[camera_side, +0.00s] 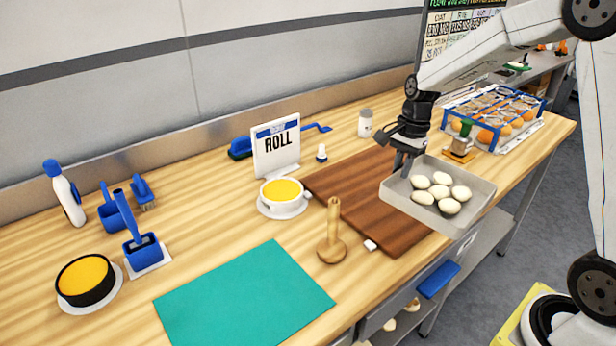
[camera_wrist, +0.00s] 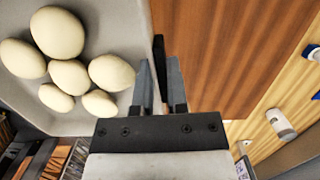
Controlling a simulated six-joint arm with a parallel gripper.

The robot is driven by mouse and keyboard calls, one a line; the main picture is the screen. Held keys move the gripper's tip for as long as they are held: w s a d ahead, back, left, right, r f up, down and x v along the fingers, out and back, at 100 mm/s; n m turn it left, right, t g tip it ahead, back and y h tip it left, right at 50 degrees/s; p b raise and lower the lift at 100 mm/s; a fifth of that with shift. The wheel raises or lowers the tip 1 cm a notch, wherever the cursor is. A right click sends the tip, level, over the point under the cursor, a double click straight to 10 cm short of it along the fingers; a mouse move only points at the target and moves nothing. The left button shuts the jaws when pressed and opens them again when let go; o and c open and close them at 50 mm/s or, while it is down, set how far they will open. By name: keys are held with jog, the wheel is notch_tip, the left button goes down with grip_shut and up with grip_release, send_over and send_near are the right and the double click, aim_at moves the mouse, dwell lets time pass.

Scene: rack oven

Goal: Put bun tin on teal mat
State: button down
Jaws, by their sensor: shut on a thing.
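The bun tin (camera_side: 468,222) is a grey tray holding several pale round buns (camera_side: 441,192). In the side view it is up at the right end of the wooden board, reaching past the table's front edge. My gripper (camera_side: 401,165) is shut on the tin's left rim. In the wrist view the fingers (camera_wrist: 160,88) close on the rim, and the tin (camera_wrist: 125,22) with its buns (camera_wrist: 68,76) fills the left. The teal mat (camera_side: 245,297) lies flat and empty at the table's front, left of the board. It is not in the wrist view.
A wooden pestle (camera_side: 332,240) stands between the mat and the brown board (camera_side: 365,198). A white bowl of yellow filling (camera_side: 283,193) and a ROLL sign (camera_side: 276,147) stand behind. A black bowl (camera_side: 86,281) and blue tools (camera_side: 140,247) are left of the mat. A blue crate (camera_side: 492,112) stands back right.

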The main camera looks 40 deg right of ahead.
notch_tip(320, 180, up, 5)
jog(key=shift+f, duration=0.1)
jog(key=s+a+n+h, duration=0.1)
jog(key=s+a+n, duration=0.2)
jog(key=a+n, duration=0.55)
jog(key=s+a+n+g+h, duration=0.1)
jog(key=s+a+n, duration=0.2)
jog(key=a+n, duration=0.5)
jog(key=s+a+n+h, duration=0.1)
jog(key=s+a+n, duration=0.2)
jog(key=a+n, duration=0.5)
jog(key=s+a+n+t, duration=0.1)
jog(key=s+a+n, duration=0.7)
jog(key=n, duration=0.3)
notch_tip(320, 180, down, 7)
jog(key=shift+s+m+h, duration=0.15)
jog(key=shift+m+h, duration=0.15)
jog(key=shift+m, duration=0.05)
jog(key=shift+a, duration=0.1)
